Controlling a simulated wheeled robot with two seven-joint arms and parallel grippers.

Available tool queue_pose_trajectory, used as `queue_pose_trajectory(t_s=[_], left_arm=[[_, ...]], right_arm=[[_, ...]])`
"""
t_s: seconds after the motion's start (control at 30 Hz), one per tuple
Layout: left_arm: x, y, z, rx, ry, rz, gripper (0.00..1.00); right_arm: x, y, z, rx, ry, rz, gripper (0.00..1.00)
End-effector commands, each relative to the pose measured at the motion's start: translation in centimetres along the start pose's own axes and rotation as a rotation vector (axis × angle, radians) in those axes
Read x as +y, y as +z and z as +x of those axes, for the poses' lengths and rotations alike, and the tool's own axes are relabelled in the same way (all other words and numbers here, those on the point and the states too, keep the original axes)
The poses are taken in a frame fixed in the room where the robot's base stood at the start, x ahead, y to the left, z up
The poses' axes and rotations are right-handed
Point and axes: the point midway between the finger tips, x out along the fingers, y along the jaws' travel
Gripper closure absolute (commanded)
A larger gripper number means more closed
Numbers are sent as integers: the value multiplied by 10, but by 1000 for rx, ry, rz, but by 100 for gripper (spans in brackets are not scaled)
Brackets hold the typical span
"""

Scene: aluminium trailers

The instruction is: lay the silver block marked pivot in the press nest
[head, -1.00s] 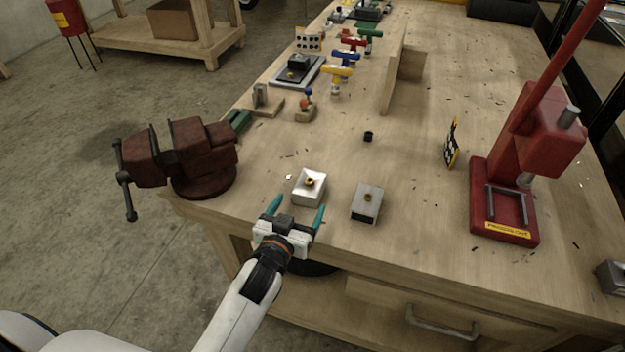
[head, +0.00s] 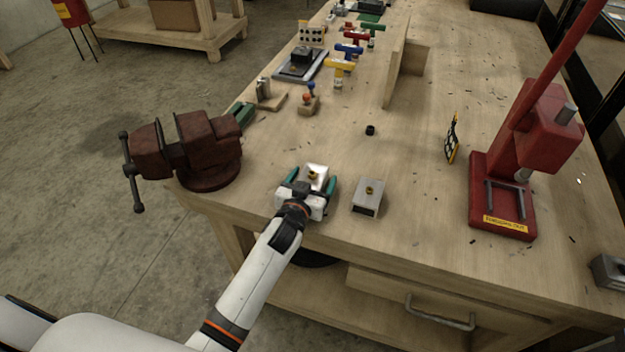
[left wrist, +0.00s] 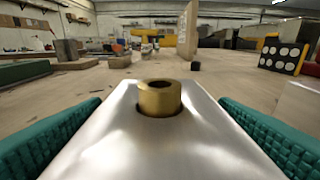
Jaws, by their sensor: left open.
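A bright silver block (head: 318,172) with a brass bushing on top sits near the bench's front edge. My left gripper (head: 310,188) is open, with its green fingers on either side of this block. The left wrist view shows the block (left wrist: 165,140) between the two fingers, with the brass ring up. A second, greyer block (head: 368,198) with a brass bushing stands just to the right. I cannot read a pivot mark on either block. The press nest (head: 508,200), a grey metal frame, lies on the base of the red press (head: 535,130) at right and looks empty. My right gripper is not in view.
A dark red vise (head: 195,150) stands at the bench's left corner. A small black cylinder (head: 370,130), an upright dotted card (head: 452,138) and a wooden upright (head: 398,65) stand farther back. A grey metal piece (head: 608,271) is at the right edge. Bench between blocks and press is mostly clear.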

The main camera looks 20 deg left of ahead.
Motion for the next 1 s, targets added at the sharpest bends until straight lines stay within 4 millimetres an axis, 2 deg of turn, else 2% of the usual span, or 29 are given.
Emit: queue_pose_trajectory(t_s=[0.03, 0.07, 0.4, 0.67, 0.77, 1.0], left_arm=[[0, 0, 0, 0, 0, 0, 19], [0, 0, 0, 0, 0, 0, 23], [0, 0, 0, 0, 0, 1, 78], [0, 5, -1, -5, -1, 1, 78], [0, 16, -2, -7, -1, 3, 78], [0, 64, -10, -9, -1, 2, 78]], right_arm=[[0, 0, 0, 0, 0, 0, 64], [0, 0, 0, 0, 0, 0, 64], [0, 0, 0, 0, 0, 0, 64], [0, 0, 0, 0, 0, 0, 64], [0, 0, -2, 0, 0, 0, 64], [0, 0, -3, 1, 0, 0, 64]])
